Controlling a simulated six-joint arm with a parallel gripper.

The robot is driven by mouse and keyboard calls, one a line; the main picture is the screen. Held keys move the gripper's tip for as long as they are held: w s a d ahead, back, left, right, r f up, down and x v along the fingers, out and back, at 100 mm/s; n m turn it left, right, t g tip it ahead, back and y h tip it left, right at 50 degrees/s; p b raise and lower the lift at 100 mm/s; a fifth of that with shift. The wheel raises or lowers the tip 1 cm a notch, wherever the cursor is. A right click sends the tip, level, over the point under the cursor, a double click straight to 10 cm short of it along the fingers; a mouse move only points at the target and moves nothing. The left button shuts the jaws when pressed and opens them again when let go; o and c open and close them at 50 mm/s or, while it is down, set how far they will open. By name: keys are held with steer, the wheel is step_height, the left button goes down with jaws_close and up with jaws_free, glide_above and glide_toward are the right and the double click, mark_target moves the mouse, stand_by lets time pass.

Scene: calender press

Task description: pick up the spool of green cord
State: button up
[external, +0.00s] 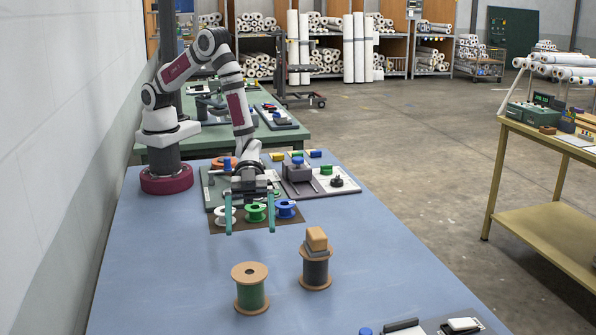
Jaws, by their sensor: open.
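The spool of green cord (250,297) stands upright on the blue table (160,275), near the front middle. Its tan top flange, with a dark centre hole, is bare. My gripper (250,231) is open, its two teal fingers pointing down. It appears above and behind the spool in the picture, apart from it, with nothing between the fingers.
A spool of dark cord (316,273) stands close to the right of the green one, with grey and tan blocks (316,239) on top. Small white, green and blue spools (256,213) sit behind my fingers. A device (463,325) lies at the front right. The left front table is clear.

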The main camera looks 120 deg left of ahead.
mark_target(250, 285)
steer(key=shift+h, duration=0.3)
steer(key=x, duration=1)
steer(key=r+x, duration=0.1)
steer(key=x, duration=0.5)
steer(key=shift+w+d+f, duration=0.1)
steer(key=shift+d, duration=0.1)
steer(key=c, duration=1.5)
